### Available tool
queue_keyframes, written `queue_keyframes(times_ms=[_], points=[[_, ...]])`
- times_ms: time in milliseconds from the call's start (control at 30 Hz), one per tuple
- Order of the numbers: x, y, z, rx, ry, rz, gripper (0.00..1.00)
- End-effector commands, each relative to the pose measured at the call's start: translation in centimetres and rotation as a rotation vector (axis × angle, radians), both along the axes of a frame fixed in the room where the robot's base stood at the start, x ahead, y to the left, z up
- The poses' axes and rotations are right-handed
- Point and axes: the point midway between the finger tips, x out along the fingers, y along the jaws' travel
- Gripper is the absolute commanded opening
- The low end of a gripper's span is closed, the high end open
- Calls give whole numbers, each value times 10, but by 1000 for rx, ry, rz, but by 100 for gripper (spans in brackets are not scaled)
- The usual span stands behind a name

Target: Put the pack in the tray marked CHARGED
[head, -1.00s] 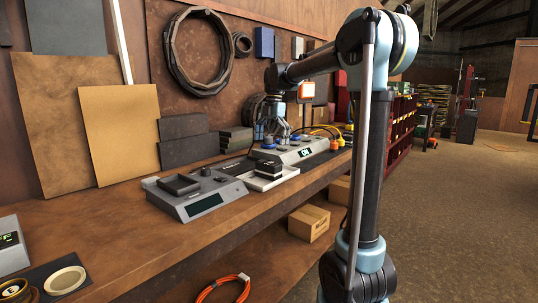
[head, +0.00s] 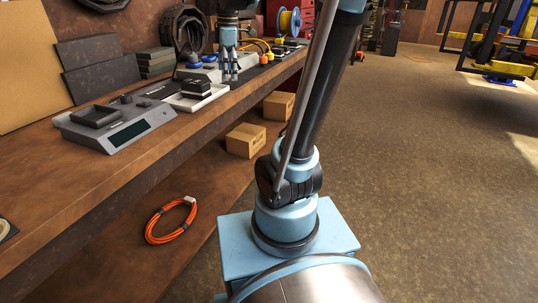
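A black block that looks like the pack (head: 196,84) sits in a white tray (head: 181,103) on the workbench. A dark tray (head: 163,87) lies behind and to the left of the white one. No marking on either tray is readable, so I cannot tell which is CHARGED. My gripper (head: 230,77) points down, to the right of the pack and near the bench's front edge. Its fingers look apart, with nothing visible between them.
A grey device with a display (head: 115,128) and a shallow dark pan (head: 97,115) stands at the left. Another grey unit (head: 205,71) is behind the gripper. Cardboard boxes (head: 246,140) and an orange cable coil (head: 171,220) are on the lower shelf. Bare bench lies front left.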

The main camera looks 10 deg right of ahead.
Motion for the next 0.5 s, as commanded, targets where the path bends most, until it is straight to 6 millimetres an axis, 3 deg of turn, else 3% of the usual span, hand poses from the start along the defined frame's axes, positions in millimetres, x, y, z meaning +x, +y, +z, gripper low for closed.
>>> queue_keyframes(times_ms=[200, 500], points=[[-60, -36, -44, 5, -21, -389, 100], [-134, -74, -117, 34, -54, -927, 100]])
